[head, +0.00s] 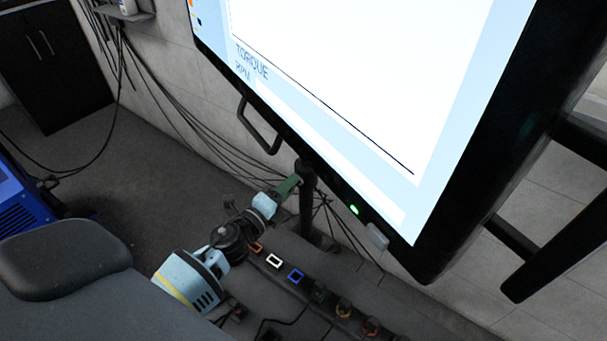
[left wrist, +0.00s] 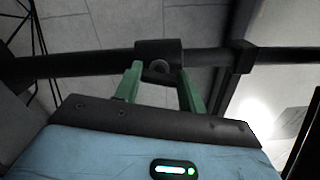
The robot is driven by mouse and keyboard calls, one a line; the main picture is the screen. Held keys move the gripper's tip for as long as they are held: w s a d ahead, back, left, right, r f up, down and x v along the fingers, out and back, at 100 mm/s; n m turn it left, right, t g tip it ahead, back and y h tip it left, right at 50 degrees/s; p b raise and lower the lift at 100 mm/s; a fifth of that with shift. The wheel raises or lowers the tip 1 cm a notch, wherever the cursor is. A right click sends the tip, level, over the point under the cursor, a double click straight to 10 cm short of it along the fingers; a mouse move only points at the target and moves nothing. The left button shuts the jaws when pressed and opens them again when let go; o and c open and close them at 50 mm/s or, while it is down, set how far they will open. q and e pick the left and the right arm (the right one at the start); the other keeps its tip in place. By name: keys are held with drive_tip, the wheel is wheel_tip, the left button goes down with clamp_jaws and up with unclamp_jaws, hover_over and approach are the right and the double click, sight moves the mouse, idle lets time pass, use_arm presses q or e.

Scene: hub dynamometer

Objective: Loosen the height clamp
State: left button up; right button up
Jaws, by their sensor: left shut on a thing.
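The height clamp is a black collar with a rounded knob (left wrist: 160,68) on a dark pole. In the left wrist view it lies at top centre, with the pole running across the picture. My left gripper (left wrist: 160,75) has two green fingers, one on each side of the knob, shut on it. In the head view my left gripper (head: 293,184) reaches the pole (head: 307,205) just below the big screen (head: 340,90). The clamp is small and dark there, partly hidden by the fingers. My right gripper is not in view.
The large tilted screen hangs close above my left gripper, with a black handle (head: 259,127) on its lower edge. Several cables run down the wall and along the floor behind. A blue machine (head: 20,205) stands at the left edge. Open floor lies between it and my arm.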

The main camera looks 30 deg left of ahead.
use_arm(q)
drive_tip(key=shift+d+r+n, duration=0.1)
drive_tip(key=shift+d+n, duration=0.25)
drive_tip(key=shift+n, duration=0.15)
drive_tip(key=o, duration=1)
drive_tip(key=shift+a, duration=0.1)
